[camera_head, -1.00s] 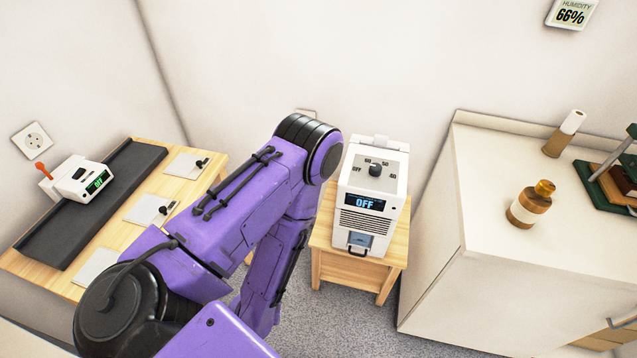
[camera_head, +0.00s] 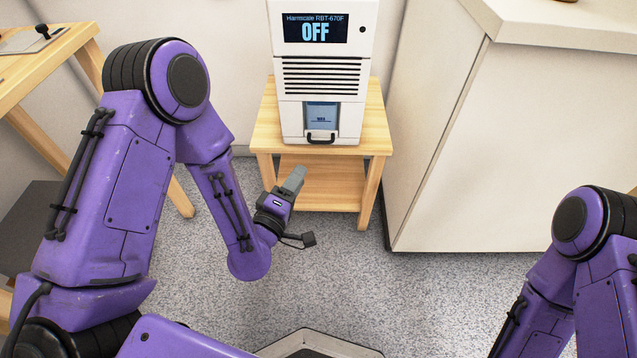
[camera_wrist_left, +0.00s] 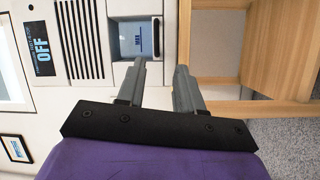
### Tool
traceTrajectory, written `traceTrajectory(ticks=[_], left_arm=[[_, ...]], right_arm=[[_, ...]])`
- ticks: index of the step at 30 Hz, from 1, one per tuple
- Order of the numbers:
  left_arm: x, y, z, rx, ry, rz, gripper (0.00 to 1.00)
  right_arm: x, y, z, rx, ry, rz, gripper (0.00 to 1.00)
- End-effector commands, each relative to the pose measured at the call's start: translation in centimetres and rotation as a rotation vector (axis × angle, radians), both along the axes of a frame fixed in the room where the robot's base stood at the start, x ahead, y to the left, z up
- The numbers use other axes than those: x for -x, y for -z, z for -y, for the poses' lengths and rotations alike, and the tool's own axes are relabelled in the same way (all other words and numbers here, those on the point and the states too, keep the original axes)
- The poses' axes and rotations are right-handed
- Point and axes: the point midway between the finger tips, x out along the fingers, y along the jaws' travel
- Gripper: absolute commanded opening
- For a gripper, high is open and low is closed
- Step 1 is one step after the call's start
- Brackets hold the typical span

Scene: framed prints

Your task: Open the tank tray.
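The white machine (camera_head: 350,76) stands on a small wooden table, and its dark display reads OFF. The tank tray (camera_head: 321,117) is set low in its front, with a blue window and a black loop handle (camera_head: 321,138) at the bottom. It looks closed, flush with the front. In the left wrist view the tray (camera_wrist_left: 136,38) and handle (camera_wrist_left: 156,37) lie just beyond the fingers. My left gripper (camera_head: 297,176) is below and left of the handle in the head view. Its two fingers (camera_wrist_left: 160,75) are apart, with nothing between them. My right gripper is out of frame.
The wooden table (camera_head: 372,125) has a lower shelf (camera_head: 325,188) close to my left gripper. A white cabinet (camera_head: 470,150) stands to the right. Another wooden table (camera_head: 75,60) is at the left. The grey floor (camera_head: 330,270) in front is clear.

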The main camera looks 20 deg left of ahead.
Motion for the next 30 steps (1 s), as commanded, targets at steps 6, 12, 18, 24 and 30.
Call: traceTrajectory(ticks=[6, 12, 18, 24, 30], left_arm=[[-1.1, 1.4, 0.5, 0.147, 0.018, 0.112, 0.36], [-4.0, 0.3, 0.8, 0.156, 0.016, 0.121, 0.36], [-8.4, -0.2, 1.4, 0.154, 0.018, 0.119, 0.36], [-11.0, -0.5, 1.7, 0.153, 0.018, 0.116, 0.36], [-11.4, -0.6, 1.7, 0.152, 0.018, 0.114, 0.36]], right_arm=[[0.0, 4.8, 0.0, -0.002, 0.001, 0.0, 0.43], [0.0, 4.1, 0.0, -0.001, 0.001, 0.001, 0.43], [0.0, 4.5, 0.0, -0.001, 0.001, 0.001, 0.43], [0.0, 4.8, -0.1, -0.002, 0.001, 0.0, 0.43], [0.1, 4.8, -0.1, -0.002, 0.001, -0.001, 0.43]])
